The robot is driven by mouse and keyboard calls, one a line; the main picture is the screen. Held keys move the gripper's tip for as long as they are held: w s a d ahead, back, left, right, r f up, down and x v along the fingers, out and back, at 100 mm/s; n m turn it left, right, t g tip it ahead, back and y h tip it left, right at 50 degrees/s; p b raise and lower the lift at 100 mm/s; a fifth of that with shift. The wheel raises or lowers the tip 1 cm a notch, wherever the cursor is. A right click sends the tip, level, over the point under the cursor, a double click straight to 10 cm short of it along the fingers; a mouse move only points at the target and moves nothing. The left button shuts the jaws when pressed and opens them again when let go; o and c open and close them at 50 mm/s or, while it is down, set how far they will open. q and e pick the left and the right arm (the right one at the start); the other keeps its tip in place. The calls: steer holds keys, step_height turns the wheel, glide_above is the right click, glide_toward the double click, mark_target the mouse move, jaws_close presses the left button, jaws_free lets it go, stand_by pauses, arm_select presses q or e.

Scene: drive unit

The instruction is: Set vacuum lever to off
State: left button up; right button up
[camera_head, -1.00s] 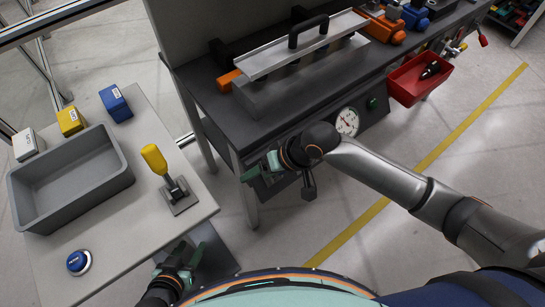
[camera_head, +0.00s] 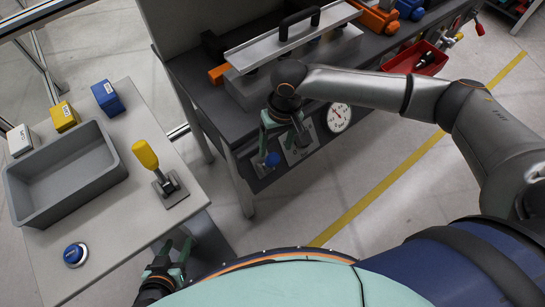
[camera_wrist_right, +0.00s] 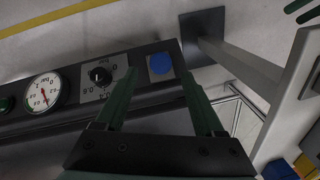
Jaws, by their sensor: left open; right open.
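Contact with the knob cannot be told. My left gripper (camera_head: 178,246) is open and empty beside the grey table's right edge.
A black dial (camera_wrist_right: 100,75) and a white gauge (camera_head: 339,117) are beside the knob on the panel. A yellow-handled lever (camera_head: 146,155), grey bin (camera_head: 115,160) and blue button (camera_head: 75,255) are on the left table.

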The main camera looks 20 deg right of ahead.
mark_target(274, 155)
steer(key=f, duration=0.6)
steer(key=shift+a+f, duration=0.35)
steer(key=shift+a, duration=0.05)
jaws_close()
stand_by(1.0)
